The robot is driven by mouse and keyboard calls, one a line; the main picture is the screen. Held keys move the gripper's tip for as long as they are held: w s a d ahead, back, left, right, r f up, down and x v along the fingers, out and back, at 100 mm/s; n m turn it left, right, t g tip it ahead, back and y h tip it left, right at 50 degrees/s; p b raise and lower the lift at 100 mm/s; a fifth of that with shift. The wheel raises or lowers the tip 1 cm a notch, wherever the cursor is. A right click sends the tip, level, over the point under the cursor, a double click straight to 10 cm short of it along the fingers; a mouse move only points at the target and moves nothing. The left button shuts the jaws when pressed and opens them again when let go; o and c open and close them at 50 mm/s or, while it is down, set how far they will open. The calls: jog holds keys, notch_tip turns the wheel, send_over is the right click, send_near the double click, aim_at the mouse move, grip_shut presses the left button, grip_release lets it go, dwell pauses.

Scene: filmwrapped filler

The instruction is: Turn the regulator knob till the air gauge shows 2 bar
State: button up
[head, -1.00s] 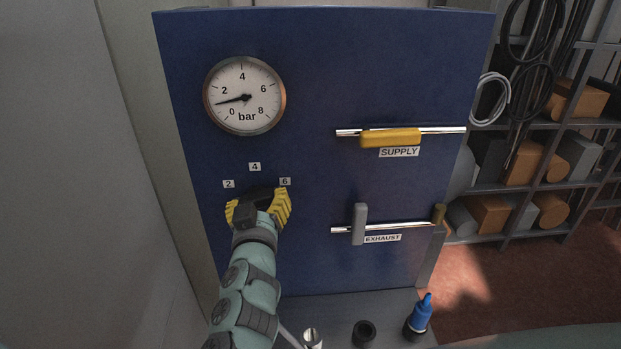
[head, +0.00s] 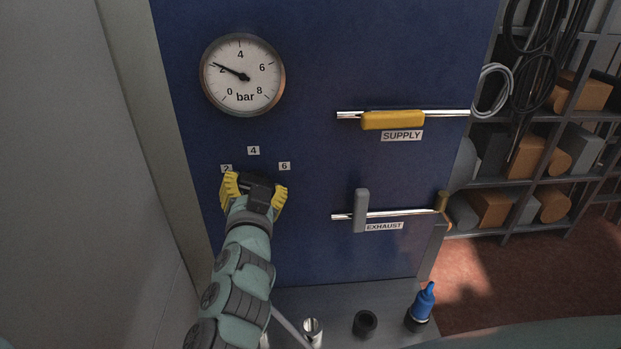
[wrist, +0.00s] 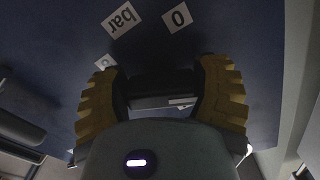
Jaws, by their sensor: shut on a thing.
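The air gauge (head: 243,76) is a round white dial at the upper left of the blue panel. Its black needle points left and slightly up, lying over the 2 mark. My gripper (head: 255,190) has yellow ribbed fingers and is below the gauge, under the 2, 4 and 6 labels. In the wrist view my gripper (wrist: 160,92) is shut on the dark regulator knob (wrist: 160,85), with one finger on each side. The knob is mostly hidden behind my gripper in the head view.
The yellow SUPPLY slide handle (head: 393,120) and the grey EXHAUST handle (head: 360,210) sit on rails to the right. A blue bottle (head: 424,302) and a black cup (head: 365,323) stand on the ledge below. Shelves with boxes are at the far right.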

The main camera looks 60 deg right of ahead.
jog(key=shift+m+b, duration=0.35)
jog(key=shift+m, duration=1.05)
jog(key=shift+r+m, duration=0.1)
jog(key=shift+m, duration=0.2)
jog(key=o, duration=1.2)
jog(key=shift+a, duration=0.1)
jog(key=v, duration=0.7)
jog(key=shift+s, duration=0.2)
jog(key=shift+a, duration=0.15)
